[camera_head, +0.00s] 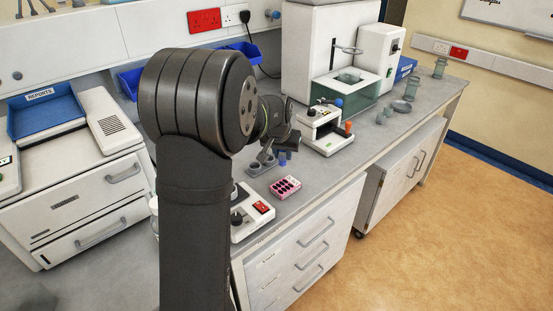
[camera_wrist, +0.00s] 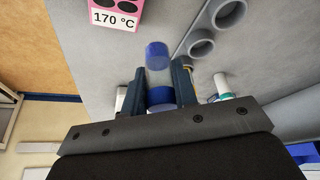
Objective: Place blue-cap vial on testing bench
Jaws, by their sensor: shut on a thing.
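My gripper (camera_wrist: 156,78) is shut on a clear vial with a blue cap (camera_wrist: 160,97). The cap sits between the two dark fingers in the wrist view, and the body, blue at its far end (camera_wrist: 157,50), points away from the palm toward the grey surface. In the head view my gripper (camera_head: 270,150) is above the grey bench top (camera_head: 311,165), partly hidden behind my arm, and a small blue part of the vial (camera_head: 282,156) shows below it. I cannot tell whether the vial touches the bench.
A pink block with dark holes (camera_head: 285,187) lies just in front, labelled 170 °C in the wrist view. Grey round holders (camera_wrist: 203,42) stand close beside the vial. A white device with a blue knob (camera_head: 325,130) is to the right, and a red-switched unit (camera_head: 252,212) is nearer.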

